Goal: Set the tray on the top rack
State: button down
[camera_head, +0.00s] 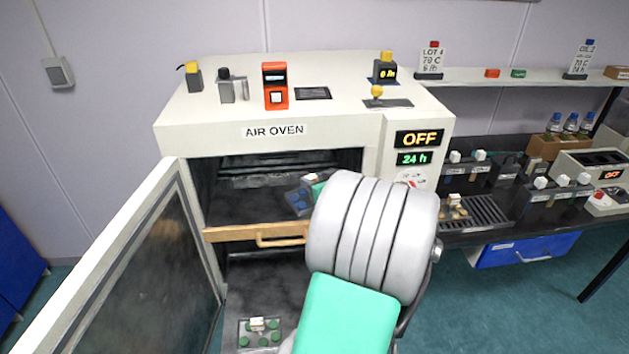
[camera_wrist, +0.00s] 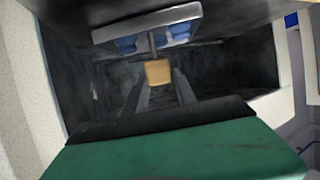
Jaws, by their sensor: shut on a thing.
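The air oven (camera_head: 274,131) stands with its door (camera_head: 140,270) swung open to the left. A small tray (camera_head: 300,200) with blue pieces shows at the oven mouth in the head view, partly hidden by my arm. The tray (camera_wrist: 147,31) also shows in the wrist view, ahead of my gripper (camera_wrist: 157,85), whose fingers are shut on its tan handle block (camera_wrist: 158,72). A top rack (camera_head: 265,180) shows as bars in the upper chamber. Whether the tray touches the rack cannot be told.
A tan board with a handle (camera_head: 255,233) crosses the oven front below the upper opening. Another tray with green pieces (camera_head: 260,334) lies low in front of the lower chamber. A bench with bottles and holders (camera_head: 520,195) is at the right.

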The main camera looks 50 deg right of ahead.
jog(key=c, duration=1)
grip_release()
jog(key=shift+s+r, duration=0.15)
jog(key=shift+s, duration=0.05)
jog(key=b+v, duration=0.2)
jog(key=v, duration=1)
jog(key=w+a+f+n+g+y, duration=0.1)
jog(key=w+a+f+g, duration=0.15)
jog(key=a, duration=0.45)
jog(key=w+a+f+n+g+y, duration=0.1)
jog(key=w+a+f+y, duration=0.15)
jog(key=a, duration=0.35)
jog(key=w+a+f+n+g+y, duration=0.1)
jog(key=w+a+f, duration=0.1)
jog(key=w+a, duration=0.35)
jog(key=s+a+g, duration=0.1)
jog(key=s+a, duration=0.2)
jog(key=a, duration=0.2)
jog(key=s+a+f+g, duration=0.1)
jog(key=s+a+g, duration=0.1)
jog(key=a, duration=0.4)
jog(key=s+a+f+g, duration=0.1)
jog(key=s+a, duration=0.3)
jog(key=a, duration=0.2)
jog(key=shift+s+a+f+n+g, duration=0.1)
jog(key=shift+s+a+n+g, duration=0.05)
jog(key=shift+s+n+g, duration=0.25)
